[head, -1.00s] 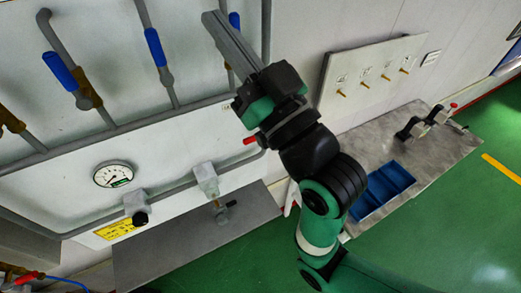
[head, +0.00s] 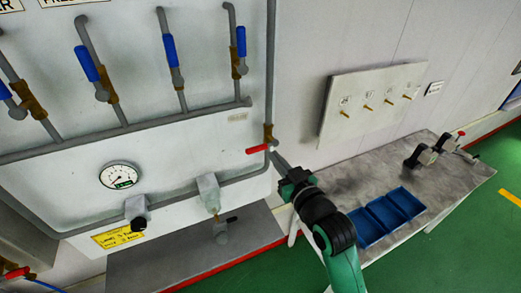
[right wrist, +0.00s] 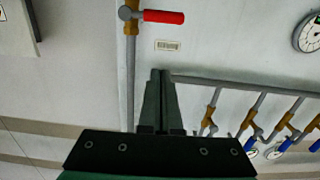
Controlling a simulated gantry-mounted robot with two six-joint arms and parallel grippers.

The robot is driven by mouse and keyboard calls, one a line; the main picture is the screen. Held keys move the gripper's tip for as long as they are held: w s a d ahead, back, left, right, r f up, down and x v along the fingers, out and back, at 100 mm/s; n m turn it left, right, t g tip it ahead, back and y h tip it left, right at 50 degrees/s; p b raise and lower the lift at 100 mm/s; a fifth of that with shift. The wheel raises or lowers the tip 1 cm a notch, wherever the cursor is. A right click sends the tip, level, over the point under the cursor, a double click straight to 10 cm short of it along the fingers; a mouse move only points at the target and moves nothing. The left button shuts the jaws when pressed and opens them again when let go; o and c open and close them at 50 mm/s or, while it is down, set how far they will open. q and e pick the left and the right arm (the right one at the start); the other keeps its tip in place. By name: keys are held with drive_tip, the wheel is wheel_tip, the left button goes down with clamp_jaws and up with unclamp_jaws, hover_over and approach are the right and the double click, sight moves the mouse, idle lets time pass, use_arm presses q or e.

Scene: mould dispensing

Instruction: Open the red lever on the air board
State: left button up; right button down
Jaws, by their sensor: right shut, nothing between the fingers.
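The red lever (head: 257,149) sits on a brass valve on the vertical pipe at the right edge of the white air board (head: 190,128). It lies crosswise to the pipe and points left in the head view. In the right wrist view the red lever (right wrist: 163,17) shows at the top, pointing right from the pipe. My right gripper (head: 274,155) is shut and empty, its tips close to the valve end of the lever. In the right wrist view the shut fingertips (right wrist: 160,72) point up, with a gap below the lever. My left gripper is not in view.
Several blue-handled valves (head: 87,63) and a pressure gauge (head: 119,175) are on the board. A grey shelf (head: 165,258) juts out below. To the right stand a panel with brass taps (head: 370,100) and a table with blue bins (head: 385,217). Another red handle (head: 15,272) is at lower left.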

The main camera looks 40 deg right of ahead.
drive_tip(key=b+x, duration=0.3)
drive_tip(key=x, duration=0.2)
drive_tip(key=p, duration=0.2)
hover_over(261, 148)
drive_tip(key=s+a, duration=0.2)
wheel_tip(261, 148, down, 3)
drive_tip(key=shift+d+f, duration=0.1)
drive_tip(key=shift+w+f, duration=0.15)
drive_tip(key=shift+f, duration=0.25)
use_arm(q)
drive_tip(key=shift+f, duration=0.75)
